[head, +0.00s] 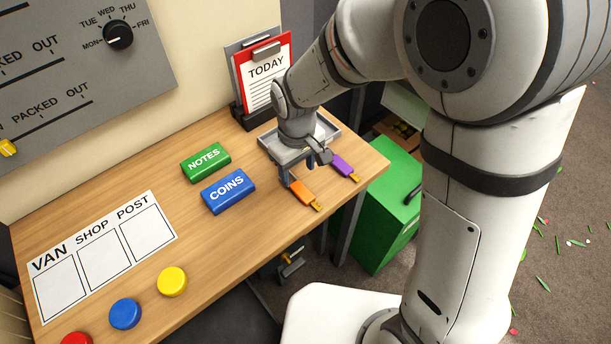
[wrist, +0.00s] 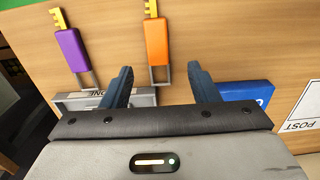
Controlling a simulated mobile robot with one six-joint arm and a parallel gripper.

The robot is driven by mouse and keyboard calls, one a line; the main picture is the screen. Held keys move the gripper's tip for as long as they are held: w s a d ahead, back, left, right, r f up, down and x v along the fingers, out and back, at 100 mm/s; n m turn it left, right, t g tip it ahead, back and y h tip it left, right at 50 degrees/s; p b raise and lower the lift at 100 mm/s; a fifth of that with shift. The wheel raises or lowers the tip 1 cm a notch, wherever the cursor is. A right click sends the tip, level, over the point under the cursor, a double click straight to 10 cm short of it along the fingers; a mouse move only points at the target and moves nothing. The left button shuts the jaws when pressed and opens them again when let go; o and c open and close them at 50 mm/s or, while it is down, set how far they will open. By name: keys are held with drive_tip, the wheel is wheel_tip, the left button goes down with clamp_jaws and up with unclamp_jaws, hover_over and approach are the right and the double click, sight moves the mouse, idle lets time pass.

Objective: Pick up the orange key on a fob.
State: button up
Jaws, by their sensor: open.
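The orange key on a fob (head: 304,194) lies on the wooden desk near its front edge, right of the blue COINS block. In the wrist view the orange fob (wrist: 157,46) lies ahead of my fingers, roughly between their lines, with its yellow key end pointing away. My gripper (head: 300,178) is over the desk beside the orange fob's near end.
A grey tray (head: 329,129) sits behind my gripper, partly hidden by it. The green NOTES block (head: 206,162) and blue COINS block (head: 229,192) lie to the left. A red TODAY clipboard (head: 265,75) stands behind. A green cabinet (head: 385,205) stands beside the desk.

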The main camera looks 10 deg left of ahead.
sight(301, 190)
drive_tip(key=f, duration=0.7)
drive_tip(key=shift+d, duration=0.3)
drive_tip(key=shift+c, duration=0.4)
drive_tip(key=c, duration=1)
